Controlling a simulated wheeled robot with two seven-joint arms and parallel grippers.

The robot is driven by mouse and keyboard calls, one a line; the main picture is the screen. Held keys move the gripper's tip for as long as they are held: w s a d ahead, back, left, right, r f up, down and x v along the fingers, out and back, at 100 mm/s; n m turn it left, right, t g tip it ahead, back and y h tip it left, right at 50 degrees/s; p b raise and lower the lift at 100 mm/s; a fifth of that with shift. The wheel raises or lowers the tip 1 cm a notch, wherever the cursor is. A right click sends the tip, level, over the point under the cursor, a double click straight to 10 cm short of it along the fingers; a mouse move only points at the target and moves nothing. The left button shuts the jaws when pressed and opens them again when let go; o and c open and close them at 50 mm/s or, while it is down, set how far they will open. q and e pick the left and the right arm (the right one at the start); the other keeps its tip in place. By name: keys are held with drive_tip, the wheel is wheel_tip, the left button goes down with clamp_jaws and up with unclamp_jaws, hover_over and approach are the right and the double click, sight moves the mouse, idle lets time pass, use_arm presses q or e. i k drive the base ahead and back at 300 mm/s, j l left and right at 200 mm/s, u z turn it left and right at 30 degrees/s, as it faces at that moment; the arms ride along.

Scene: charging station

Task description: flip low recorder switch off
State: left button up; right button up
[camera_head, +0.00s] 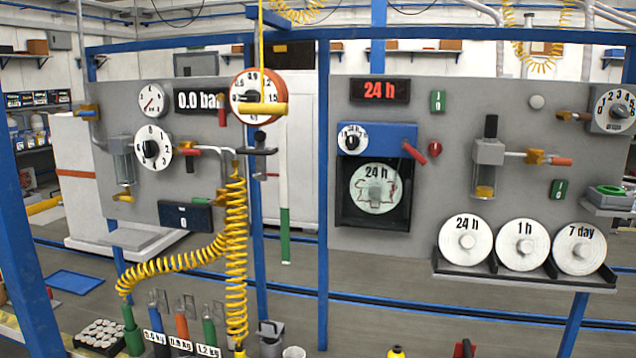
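The recorder is a blue box (377,138) with a small white dial (352,139), above a dark frame holding a round 24 h chart (376,188). A red lever (414,153) slants down to the right from the blue box. A red knob (435,148) sits just right of it. Two small green switch plates with white marks are on the grey panel: one (438,101) above the recorder's right side, the other (558,189) lower right. I cannot tell which one is the low recorder switch, nor their on or off positions. Neither of my grippers is in view.
A 24 h display (380,90) glows red above the recorder. A shelf (520,279) of chart discs juts out lower right. A glass filter (487,170) and blue posts (323,200) stand out. A yellow coiled hose (236,260) hangs at left.

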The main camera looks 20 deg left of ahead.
sight(439, 98)
drive_tip(key=i+l, duration=0.15)
drive_tip(key=l, duration=0.25)
drive_tip(key=i+l+z, duration=0.1)
drive_tip(key=l, duration=0.3)
drive_tip(key=i+l, duration=0.15)
drive_tip(key=l, duration=0.25)
drive_tip(key=i+l, duration=0.15)
drive_tip(key=l, duration=0.25)
drive_tip(key=i+l+z, duration=0.1)
drive_tip(key=l, duration=0.3)
